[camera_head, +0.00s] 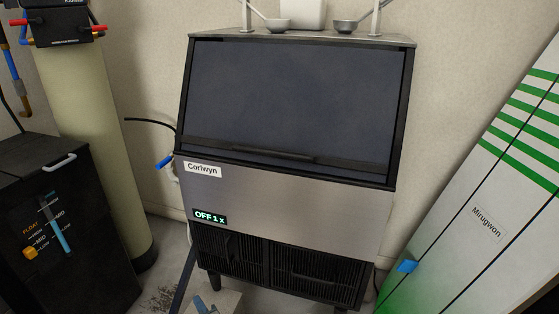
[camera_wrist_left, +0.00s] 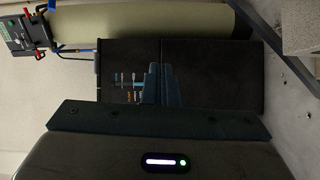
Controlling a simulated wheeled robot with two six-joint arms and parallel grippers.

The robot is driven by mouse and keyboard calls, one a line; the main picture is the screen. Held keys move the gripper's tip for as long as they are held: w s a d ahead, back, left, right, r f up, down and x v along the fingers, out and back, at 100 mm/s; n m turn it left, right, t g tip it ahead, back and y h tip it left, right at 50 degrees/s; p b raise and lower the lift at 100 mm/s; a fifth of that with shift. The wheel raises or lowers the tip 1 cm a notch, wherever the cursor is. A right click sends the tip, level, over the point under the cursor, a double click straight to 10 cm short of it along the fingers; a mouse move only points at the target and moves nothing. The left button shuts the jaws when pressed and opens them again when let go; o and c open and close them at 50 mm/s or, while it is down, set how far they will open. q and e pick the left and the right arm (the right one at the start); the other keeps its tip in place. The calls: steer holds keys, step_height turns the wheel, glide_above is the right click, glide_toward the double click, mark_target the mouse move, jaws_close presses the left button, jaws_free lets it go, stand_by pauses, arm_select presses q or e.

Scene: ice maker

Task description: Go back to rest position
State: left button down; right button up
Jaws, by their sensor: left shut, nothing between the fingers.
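The ice maker (camera_head: 290,205), with a steel front, a closed dark door (camera_head: 290,105) and a lit "OFF 1 x" display (camera_head: 209,216), fills the middle of the head view. The tip of my left gripper (camera_head: 205,306) shows at the bottom edge of the head view, low in front of the ice maker and apart from it. In the left wrist view my left gripper (camera_wrist_left: 160,84) has its dark blue fingers together, with nothing between them. Behind them in that view is the black cabinet (camera_wrist_left: 215,75). My right gripper is not seen.
A black cabinet (camera_head: 98,235) and a cream tank (camera_head: 92,130) stand at the left. A white and green panel (camera_head: 455,235) leans into view at the right.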

arm_select(q)
steer(key=s+d+f+m+g+h+p, duration=0.25)
steer(key=s+f+m+h+p, duration=0.25)
steer(key=s+f+m+h, duration=0.8)
steer(key=s+a+f+m+g+y+p, duration=0.1)
steer(key=s+a+f+m+g, duration=0.2)
steer(key=s, duration=0.7)
steer(key=s+a+f+m+g+y+p, duration=0.1)
steer(key=s+a+f+m+g, duration=0.2)
steer(key=s+f, duration=0.4)
steer(key=s+a+f+m+g+y+p, duration=0.1)
steer(key=s+a+f+m+g, duration=0.2)
steer(key=s, duration=1.2)
steer(key=f+m+g, duration=0.1)
steer(key=m, duration=0.1)
steer(key=shift+s+f+m, duration=0.15)
steer(key=shift+f+m, duration=0.25)
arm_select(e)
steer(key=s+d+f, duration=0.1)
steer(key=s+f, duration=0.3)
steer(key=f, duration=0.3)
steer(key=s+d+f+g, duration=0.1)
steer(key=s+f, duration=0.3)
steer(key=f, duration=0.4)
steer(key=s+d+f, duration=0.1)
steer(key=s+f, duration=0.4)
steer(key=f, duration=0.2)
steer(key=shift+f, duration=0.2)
